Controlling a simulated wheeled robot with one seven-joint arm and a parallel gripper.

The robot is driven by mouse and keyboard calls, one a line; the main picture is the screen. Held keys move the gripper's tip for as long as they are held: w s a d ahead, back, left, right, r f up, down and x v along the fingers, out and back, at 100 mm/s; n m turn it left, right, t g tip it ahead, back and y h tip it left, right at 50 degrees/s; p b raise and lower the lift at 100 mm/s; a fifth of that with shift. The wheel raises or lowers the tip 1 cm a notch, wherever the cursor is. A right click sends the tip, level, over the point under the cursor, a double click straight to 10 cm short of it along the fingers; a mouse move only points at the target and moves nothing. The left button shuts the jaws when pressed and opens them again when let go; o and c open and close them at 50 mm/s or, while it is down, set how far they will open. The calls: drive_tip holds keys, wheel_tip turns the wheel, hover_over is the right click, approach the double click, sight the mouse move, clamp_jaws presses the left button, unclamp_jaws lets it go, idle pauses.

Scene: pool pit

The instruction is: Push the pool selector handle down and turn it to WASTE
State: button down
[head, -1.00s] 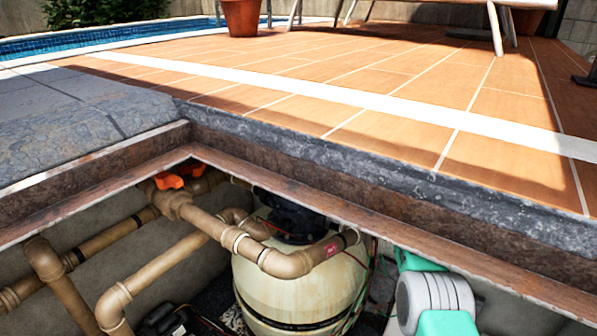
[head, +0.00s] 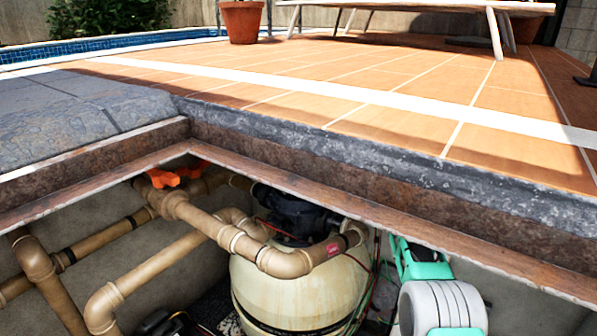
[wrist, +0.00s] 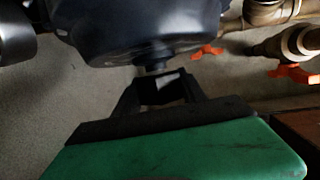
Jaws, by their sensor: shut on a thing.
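The dark pool selector valve (head: 290,212) sits on top of a cream filter tank (head: 262,300) down in the pit. In the wrist view the valve's black body (wrist: 135,25) fills the upper middle. My gripper (wrist: 158,84) has its black fingers just below that body, around a short dark part that looks like the handle. The jaws are shut on it. My gripper's tips are hidden in the head view; only my green and grey arm shows right of the tank. No position labels are readable, and the handle's angle cannot be told.
Beige pipes (head: 150,270) cross the left of the pit, with an orange valve handle (head: 175,175) near the corner. Two orange handles, including one at the right (wrist: 292,72), show in the wrist view. The rusty pit rim (head: 400,225) overhangs the tank and my arm.

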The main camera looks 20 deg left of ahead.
drive_tip(key=shift+f+m+t+h+b, duration=0.3)
drive_tip(key=shift+f+b, duration=0.1)
drive_tip(key=shift+b, duration=0.75)
drive_tip(key=shift+r, duration=0.15)
